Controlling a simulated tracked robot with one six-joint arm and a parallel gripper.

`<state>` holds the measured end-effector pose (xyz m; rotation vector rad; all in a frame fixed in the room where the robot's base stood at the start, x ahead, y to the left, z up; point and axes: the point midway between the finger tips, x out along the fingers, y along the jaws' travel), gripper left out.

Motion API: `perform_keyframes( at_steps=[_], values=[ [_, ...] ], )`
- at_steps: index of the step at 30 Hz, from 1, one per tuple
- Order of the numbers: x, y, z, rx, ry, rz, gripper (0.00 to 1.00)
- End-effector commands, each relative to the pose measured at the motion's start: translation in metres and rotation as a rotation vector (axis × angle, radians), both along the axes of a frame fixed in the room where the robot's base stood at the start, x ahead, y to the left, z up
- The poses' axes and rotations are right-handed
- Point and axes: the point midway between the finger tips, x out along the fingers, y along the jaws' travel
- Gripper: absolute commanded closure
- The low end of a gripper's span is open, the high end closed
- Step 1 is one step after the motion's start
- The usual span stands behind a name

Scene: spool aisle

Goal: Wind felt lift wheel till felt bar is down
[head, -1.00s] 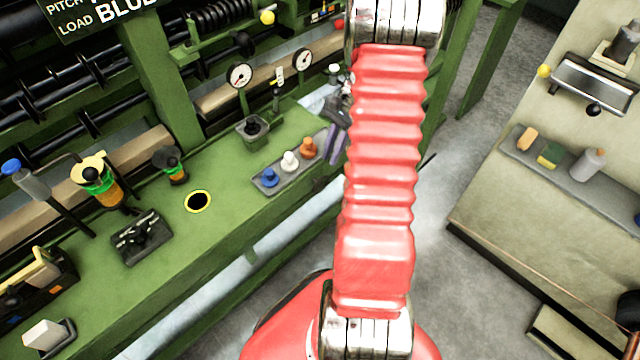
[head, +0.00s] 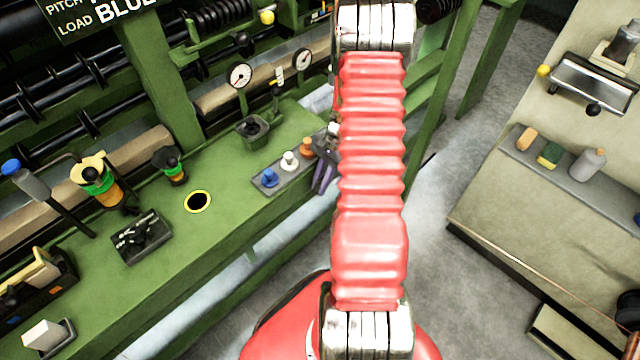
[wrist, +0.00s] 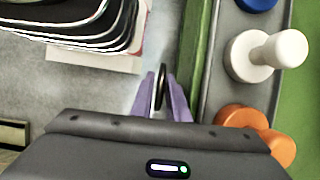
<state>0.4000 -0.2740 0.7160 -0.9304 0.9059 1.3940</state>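My gripper's purple fingers (head: 323,176) hang beside the front edge of the green bench, next to the peg tray; my red arm hides part of the gripper. In the wrist view the two purple fingers (wrist: 166,95) stand on either side of a thin dark disc (wrist: 160,87), seen edge-on. This may be the felt lift wheel, but I cannot be sure. I cannot tell whether the fingers touch it. A long beige bar (head: 235,100) runs behind the bench and may be the felt bar; its height is hard to judge.
A grey tray (head: 277,182) with blue, white and orange pegs lies on the bench close to the fingers; the white peg (wrist: 262,55) and orange peg (wrist: 255,132) are near in the wrist view. Two gauges (head: 240,76) stand behind. Grey floor (head: 440,215) lies open at right.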

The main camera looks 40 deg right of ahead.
Motion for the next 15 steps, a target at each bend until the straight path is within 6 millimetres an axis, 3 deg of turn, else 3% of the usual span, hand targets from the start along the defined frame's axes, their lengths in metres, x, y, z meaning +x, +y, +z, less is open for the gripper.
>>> perform_keyframes(
  at_steps=[5, 11, 15],
  values=[
    [0.0001, 0.0000, 0.0002, 0.000, 0.000, 0.000, 0.86],
    [0.0003, 0.0000, 0.0003, 0.000, 0.000, 0.001, 1.00],
    [0.0004, 0.0000, 0.0004, 0.000, 0.000, 0.001, 1.00]
  ],
)
